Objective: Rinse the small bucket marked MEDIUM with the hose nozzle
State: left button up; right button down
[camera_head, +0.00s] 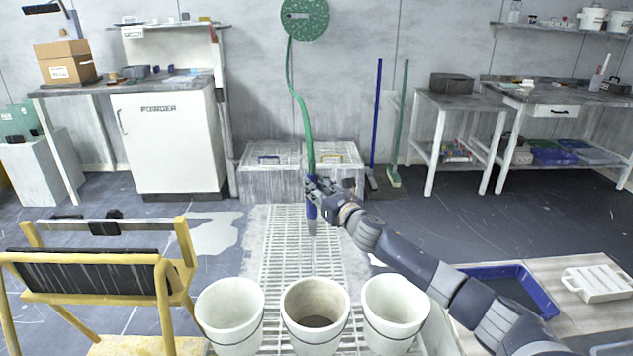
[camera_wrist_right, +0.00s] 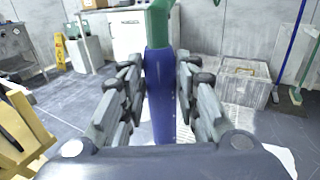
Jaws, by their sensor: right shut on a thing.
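Three small white buckets stand side by side at the front of the floor grate: a left one (camera_head: 230,312), a middle one (camera_head: 316,330) and a right one (camera_head: 394,322). No MEDIUM marking is readable on any of them. The middle bucket looks brownish inside with a dark bottom. My right gripper (camera_head: 314,192) is shut on the blue hose nozzle (camera_wrist_right: 160,105), which hangs upright, tip down, above the grate, behind the buckets. The green hose (camera_head: 301,105) runs up from it to a round green reel (camera_head: 305,16). My left gripper is not in view.
The slatted grate (camera_head: 285,255) is clear behind the buckets. A yellow frame (camera_head: 180,250) stands at left. A blue-rimmed tray (camera_head: 535,290) and a white slotted block (camera_head: 597,284) are at right. Pale lidded bins (camera_head: 270,183) stand by the wall, with a blue-handled broom (camera_head: 377,115) beside them.

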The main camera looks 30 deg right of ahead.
pick_arm(q)
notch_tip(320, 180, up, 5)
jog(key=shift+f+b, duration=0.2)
jog(key=shift+b, duration=0.5)
pick_arm(e)
jog(key=s+a, duration=0.8)
jog(key=s, duration=0.6)
jog(key=shift+s+a, duration=0.15)
jog(key=shift+a, duration=0.25)
jog(key=shift+r, duration=0.1)
